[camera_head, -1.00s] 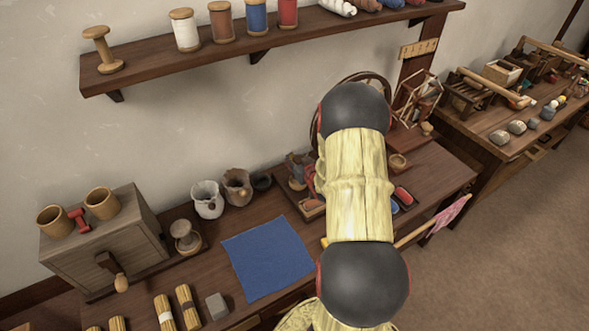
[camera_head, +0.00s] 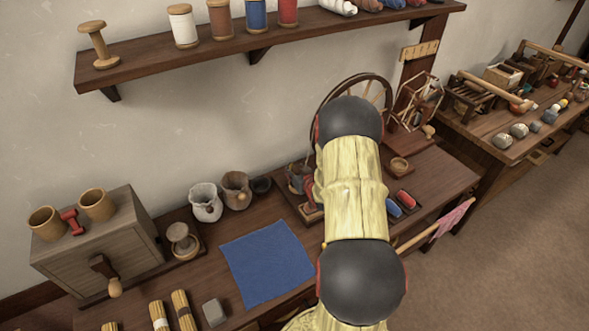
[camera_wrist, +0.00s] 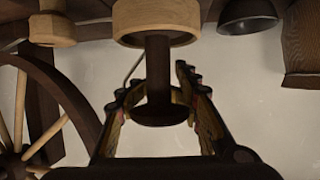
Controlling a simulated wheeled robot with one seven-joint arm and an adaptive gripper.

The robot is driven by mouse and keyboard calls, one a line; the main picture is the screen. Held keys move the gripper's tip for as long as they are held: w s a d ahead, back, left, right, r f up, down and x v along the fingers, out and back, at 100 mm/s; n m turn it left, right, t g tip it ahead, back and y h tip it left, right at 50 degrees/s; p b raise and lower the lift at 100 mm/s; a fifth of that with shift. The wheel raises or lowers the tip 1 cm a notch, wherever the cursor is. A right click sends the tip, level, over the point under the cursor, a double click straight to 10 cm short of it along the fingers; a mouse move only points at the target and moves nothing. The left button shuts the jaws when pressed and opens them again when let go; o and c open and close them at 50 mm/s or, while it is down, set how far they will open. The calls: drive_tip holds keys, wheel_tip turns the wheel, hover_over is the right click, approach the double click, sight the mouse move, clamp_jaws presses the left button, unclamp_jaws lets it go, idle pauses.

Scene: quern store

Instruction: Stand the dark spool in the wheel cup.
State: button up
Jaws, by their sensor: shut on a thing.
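In the wrist view, which looks upside down, my gripper (camera_wrist: 158,98) has a finger on each side of a dark spool (camera_wrist: 158,75). The spool shows a dark shaft and a round dark flange, and the fingers are shut on it. The shaft's other end meets or overlaps a pale round wooden piece (camera_wrist: 155,18); I cannot tell whether this is the cup or whether the spool is inside it. In the head view my arm hides the gripper and the spool.
The spinning wheel (camera_wrist: 48,95) is close on the left in the wrist view, with a dark bowl (camera_wrist: 248,14) on the right. In the head view, two pots (camera_head: 206,203) and a blue cloth (camera_head: 267,263) lie left of my arm. A shelf (camera_head: 190,55) runs above.

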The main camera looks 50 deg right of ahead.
drive_tip(key=o, duration=1.2)
drive_tip(key=shift+o, duration=0.6)
drive_tip(key=shift+r+p, duration=0.35)
drive_tip(key=shift+p, duration=0.05)
drive_tip(key=p+v, duration=0.4)
drive_tip(key=v, duration=0.8)
drive_tip(key=w+a+r+n+g+y, duration=0.1)
drive_tip(key=w+a+r, duration=0.2)
drive_tip(key=r, duration=0.2)
drive_tip(key=w+a+r+n+g, duration=0.1)
drive_tip(key=w+a+r, duration=0.2)
drive_tip(key=r, duration=0.2)
drive_tip(key=s+a+r+g+y, duration=0.1)
drive_tip(key=a+r, duration=0.8)
drive_tip(key=a, duration=0.2)
drive_tip(key=s+a+r+n+g+y, duration=0.1)
drive_tip(key=s+a+r+y, duration=0.1)
drive_tip(key=s+a, duration=0.7)
drive_tip(key=s+a+r+n+g+y, duration=0.2)
drive_tip(key=s+a+r, duration=0.3)
drive_tip(key=s+a, duration=0.5)
drive_tip(key=a, duration=0.3)
drive_tip(key=shift+r+g, duration=0.3)
drive_tip(key=shift+r, duration=0.05)
